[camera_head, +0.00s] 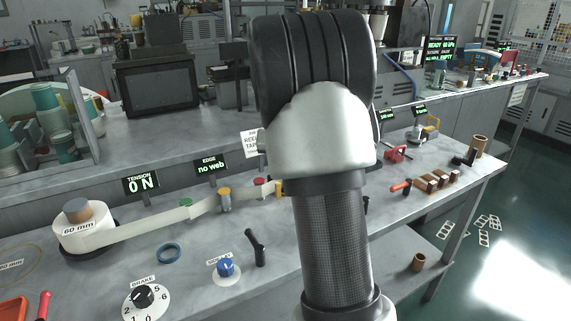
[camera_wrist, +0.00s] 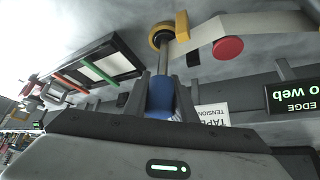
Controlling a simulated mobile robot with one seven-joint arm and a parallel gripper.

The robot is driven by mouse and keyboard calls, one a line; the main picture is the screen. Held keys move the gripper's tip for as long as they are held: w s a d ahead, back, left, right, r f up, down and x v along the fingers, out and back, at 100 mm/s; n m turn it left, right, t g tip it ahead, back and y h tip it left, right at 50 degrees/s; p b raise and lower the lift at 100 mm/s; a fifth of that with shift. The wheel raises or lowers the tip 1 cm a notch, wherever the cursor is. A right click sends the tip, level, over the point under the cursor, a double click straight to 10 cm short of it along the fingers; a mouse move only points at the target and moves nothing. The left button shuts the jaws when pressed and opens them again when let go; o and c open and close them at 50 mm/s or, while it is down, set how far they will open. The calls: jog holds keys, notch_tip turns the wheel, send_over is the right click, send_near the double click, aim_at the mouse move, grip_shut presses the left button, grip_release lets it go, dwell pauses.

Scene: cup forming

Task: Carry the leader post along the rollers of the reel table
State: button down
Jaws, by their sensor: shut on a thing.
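My gripper (camera_wrist: 165,88) is shut on the blue grip of the leader post (camera_wrist: 160,98) in the wrist view. The post's metal rod runs away from the fingers to a round dark and yellow end. A yellow block (camera_wrist: 182,25) beside it touches the end of the pale tape (camera_wrist: 265,22). A red roller (camera_wrist: 228,48) is just right of it. In the head view, tape (camera_head: 155,222) runs from the 60 mm reel (camera_head: 84,228) past a green roller (camera_head: 186,203), a yellow roller (camera_head: 224,199) and a red roller (camera_head: 260,187). My arm hides the gripper there.
The tension display (camera_head: 141,185) reads 0 N and the edge display (camera_head: 210,166) reads no web. A brake dial (camera_head: 144,298), a blue knob (camera_head: 226,267), a black lever (camera_head: 256,248) and a blue ring (camera_head: 168,252) are at the front. A wooden block (camera_head: 436,182) sits right.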

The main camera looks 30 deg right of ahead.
jog(key=c, duration=0.9)
grip_release()
jog(key=shift+f, duration=0.1)
notch_tip(320, 180, up, 8)
jog(key=p, duration=0.5)
jog(key=shift+p, duration=0.3)
